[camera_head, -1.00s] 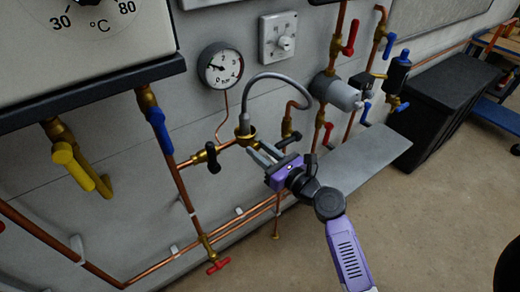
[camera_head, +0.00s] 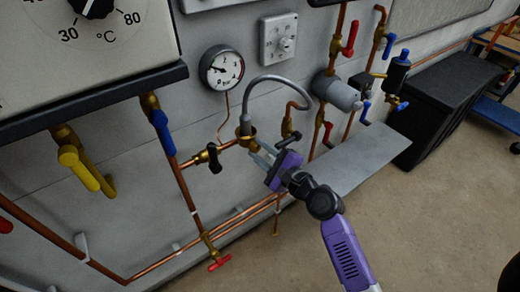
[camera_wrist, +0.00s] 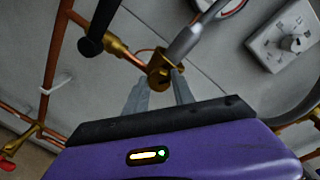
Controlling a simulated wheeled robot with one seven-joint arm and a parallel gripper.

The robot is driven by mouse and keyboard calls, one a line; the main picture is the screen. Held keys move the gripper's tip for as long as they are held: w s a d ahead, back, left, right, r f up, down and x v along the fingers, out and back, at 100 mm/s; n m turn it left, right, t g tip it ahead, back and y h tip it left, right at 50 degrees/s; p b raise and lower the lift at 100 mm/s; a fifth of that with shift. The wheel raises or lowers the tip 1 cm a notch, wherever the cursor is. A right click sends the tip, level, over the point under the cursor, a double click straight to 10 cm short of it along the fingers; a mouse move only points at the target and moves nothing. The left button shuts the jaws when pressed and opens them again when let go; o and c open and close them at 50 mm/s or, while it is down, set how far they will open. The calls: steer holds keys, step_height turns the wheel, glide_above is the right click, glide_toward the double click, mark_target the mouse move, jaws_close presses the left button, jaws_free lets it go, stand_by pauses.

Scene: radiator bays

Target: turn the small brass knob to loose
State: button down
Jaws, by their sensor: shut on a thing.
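The small brass knob (camera_head: 244,140) is at the lower end of a grey braided hose (camera_head: 280,79), where it meets a short copper pipe with a black-handled valve. In the wrist view the brass piece (camera_wrist: 160,70) sits between the ends of my two grey fingers. My gripper (camera_head: 256,149), with a purple body, reaches it from the lower right and is shut on it; it also shows in the wrist view (camera_wrist: 160,82). The fingers cover part of the knob, and I cannot see any mark of how far it is turned.
A pressure gauge (camera_head: 221,68) is above left of the knob. A black-handled valve (camera_head: 213,157) is close on its left. A yellow handle (camera_head: 80,168), a blue lever (camera_head: 160,130) and a red tap (camera_head: 219,263) are further left. A grey shelf (camera_head: 355,160) lies to the right.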

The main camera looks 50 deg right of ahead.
steer(key=n, duration=0.3)
steer(key=n+h, duration=0.1)
steer(key=n, duration=0.2)
steer(key=shift+a+n+g, duration=0.2)
steer(key=shift+n+g, duration=0.1)
steer(key=n, duration=0.3)
steer(key=n+h+b, duration=0.1)
steer(key=n, duration=0.2)
steer(key=shift+a+f+n, duration=0.1)
steer(key=shift+f+n, duration=0.05)
steer(key=shift+n, duration=0.15)
steer(key=n+b, duration=0.2)
steer(key=n, duration=0.3)
steer(key=shift+f+h, duration=0.15)
steer(key=shift+h, duration=0.25)
steer(key=shift+n+b, duration=0.9)
steer(key=shift+n, duration=1)
steer(key=c, duration=1.1)
jaws_free()
steer(key=shift+o, duration=0.2)
